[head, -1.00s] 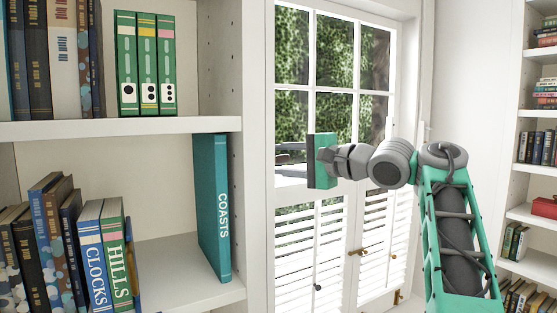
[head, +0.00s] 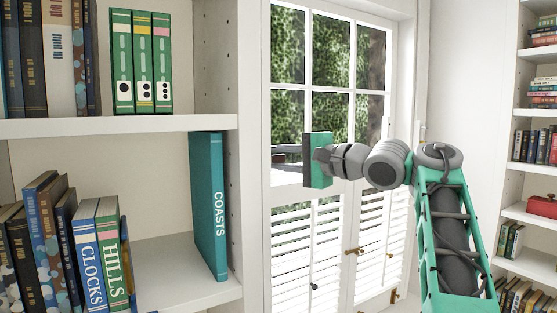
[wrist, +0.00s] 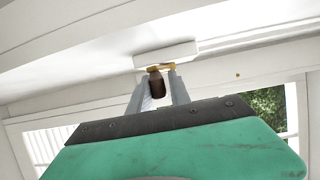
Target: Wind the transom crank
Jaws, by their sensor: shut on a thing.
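In the wrist view, the crank shows as a short brass arm (wrist: 154,68) under a white housing (wrist: 166,54), with a dark brown knob (wrist: 157,86) hanging from it. My gripper (wrist: 161,80) is shut on the knob, its two grey fingers on either side. In the head view, my gripper's green and dark body (head: 317,160) is in front of the white glazed doors (head: 310,110), with the fingers toward the left. The crank cannot be made out in the head view.
A white bookcase (head: 250,60) fills the left, with a teal COASTS book (head: 216,205) near its right edge. Another bookcase (head: 512,155) stands at the far right. Louvred panels (head: 305,245) with brass handles (head: 354,251) are below my gripper.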

